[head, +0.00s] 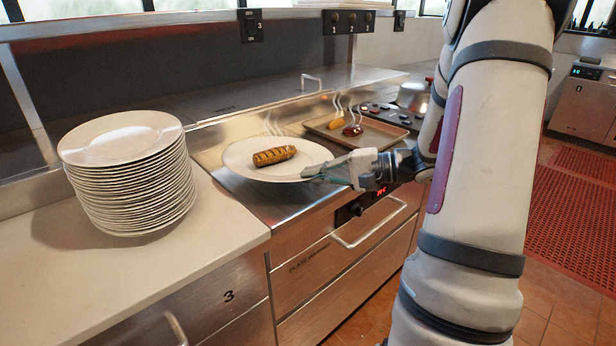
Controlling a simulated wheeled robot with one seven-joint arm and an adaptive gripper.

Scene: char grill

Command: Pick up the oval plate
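A white oval plate (240,159) lies on the steel plate-warmer top, with a browned, grill-marked food piece (274,156) on it. My gripper (318,172) reaches in from the right, and its fingertips are at the plate's front right rim. They overlap the rim in this view. I cannot tell whether the fingers are open or closed on the rim. The plate looks flat, and I see no clear gap under it.
A tall stack of white plates (135,190) stands on the pale counter (60,265) at left. A metal tray (338,137) with a yellow and a dark red food piece sits behind the gripper. A silver lidded pot (413,96) is farther back. A drawer handle (370,225) protrudes below.

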